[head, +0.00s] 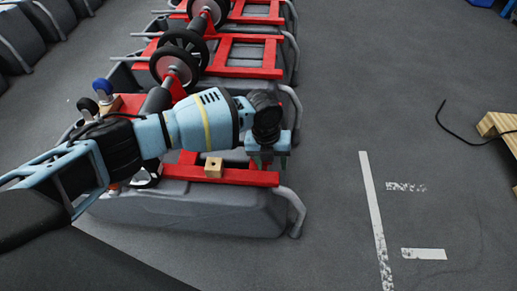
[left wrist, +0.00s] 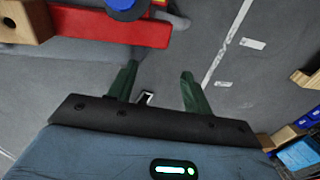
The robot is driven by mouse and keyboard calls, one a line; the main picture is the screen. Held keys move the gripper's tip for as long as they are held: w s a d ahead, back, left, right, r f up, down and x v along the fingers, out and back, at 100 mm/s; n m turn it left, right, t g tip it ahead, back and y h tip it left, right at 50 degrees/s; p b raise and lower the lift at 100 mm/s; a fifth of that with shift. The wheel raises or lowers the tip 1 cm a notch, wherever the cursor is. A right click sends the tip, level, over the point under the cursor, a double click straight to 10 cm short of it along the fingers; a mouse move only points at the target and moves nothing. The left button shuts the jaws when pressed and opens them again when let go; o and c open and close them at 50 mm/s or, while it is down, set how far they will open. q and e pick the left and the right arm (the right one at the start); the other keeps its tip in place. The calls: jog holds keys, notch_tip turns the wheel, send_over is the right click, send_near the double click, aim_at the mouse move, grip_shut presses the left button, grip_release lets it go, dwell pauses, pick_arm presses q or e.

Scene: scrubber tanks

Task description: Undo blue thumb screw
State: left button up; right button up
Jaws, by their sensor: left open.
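In the left wrist view a round blue thumb screw (left wrist: 125,8) sits on the red bar (left wrist: 105,27) near its end, cut off by the top edge. My left gripper (left wrist: 158,85) is open and empty, its green fingers apart over grey floor, with the screw outside them. In the head view my left gripper (head: 268,160) hangs over the right end of the near tank's red bar (head: 250,178) and hides what is there. Another blue knob (head: 102,86) shows at the near tank's left end, beside a black wheel. My right gripper is not in view.
A wooden block (head: 213,167) with a hole stands on the near red bar. The grey tank (head: 190,212) has a bent grey handle (head: 295,210) at its right. More tanks with red frames (head: 245,55) stand behind.

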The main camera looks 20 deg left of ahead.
pick_arm(q)
jog(key=w+a+r+m+b, duration=0.1)
jog(key=w+a+r, duration=0.1)
jog(key=a, duration=0.1)
jog(key=w+a+r+m+y+b, duration=0.1)
jog(key=w+a+r, duration=0.2)
jog(key=shift+w+r+y, duration=0.2)
jog(key=shift+r+y, duration=0.1)
jog(key=shift+w+a+r, duration=0.15)
jog(key=shift+a+r, duration=0.1)
jog(key=shift+r, duration=0.1)
jog(key=shift+f+b, duration=1.15)
jog(key=shift+f, duration=2.8)
jog(key=c, duration=1)
